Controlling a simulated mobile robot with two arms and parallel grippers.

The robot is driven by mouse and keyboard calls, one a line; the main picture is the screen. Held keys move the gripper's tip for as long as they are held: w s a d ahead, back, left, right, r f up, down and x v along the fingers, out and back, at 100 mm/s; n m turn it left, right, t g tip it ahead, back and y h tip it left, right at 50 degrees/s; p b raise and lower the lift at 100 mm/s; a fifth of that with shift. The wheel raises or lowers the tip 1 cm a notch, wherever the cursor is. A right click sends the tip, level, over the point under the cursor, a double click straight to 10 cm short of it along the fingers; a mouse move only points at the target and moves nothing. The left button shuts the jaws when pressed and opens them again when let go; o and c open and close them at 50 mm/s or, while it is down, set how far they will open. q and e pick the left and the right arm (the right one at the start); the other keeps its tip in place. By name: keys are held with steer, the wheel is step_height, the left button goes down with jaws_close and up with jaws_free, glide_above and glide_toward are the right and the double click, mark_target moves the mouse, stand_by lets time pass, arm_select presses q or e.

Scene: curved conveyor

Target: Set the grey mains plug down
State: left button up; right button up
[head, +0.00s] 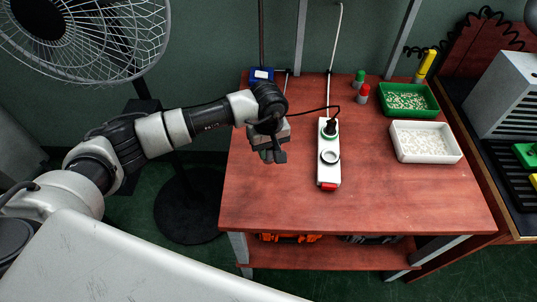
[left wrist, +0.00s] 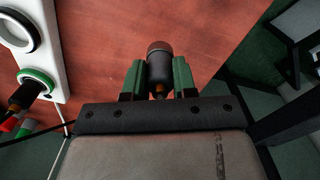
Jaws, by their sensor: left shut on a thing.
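My left gripper (head: 273,156) is over the left part of the red-brown table, left of the white power strip. In the left wrist view the gripper (left wrist: 159,80) is shut on the grey mains plug (left wrist: 159,62), a dark grey cylinder between green-lined fingers. The plug is mostly hidden in the head view. The gap between plug and tabletop is hard to judge. The power strip (head: 329,165) has a black plug (head: 330,127) in its green-ringed socket and an empty black-ringed socket (head: 330,157). The strip also shows in the left wrist view (left wrist: 51,50). My right gripper is not in view.
The table (head: 390,195) is clear in front and at right. A green tray (head: 433,109) and a white tray (head: 456,157) hold small pale pieces. A green-capped and a red-capped (head: 362,96) bottle stand behind the strip. A fan (head: 165,40) stands left.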

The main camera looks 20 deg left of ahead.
mark_target(268, 158)
arm_select(q)
steer(key=shift+f, duration=0.4)
step_height(268, 158, down, 2)
steer(key=shift+f+p, duration=0.25)
steer(key=shift+p, duration=0.05)
steer(key=shift+f, duration=0.35)
steer(key=shift+f, duration=0.2)
steer(key=o, duration=0.9)
steer(key=shift+o, duration=0.2)
steer(key=shift+r, duration=0.2)
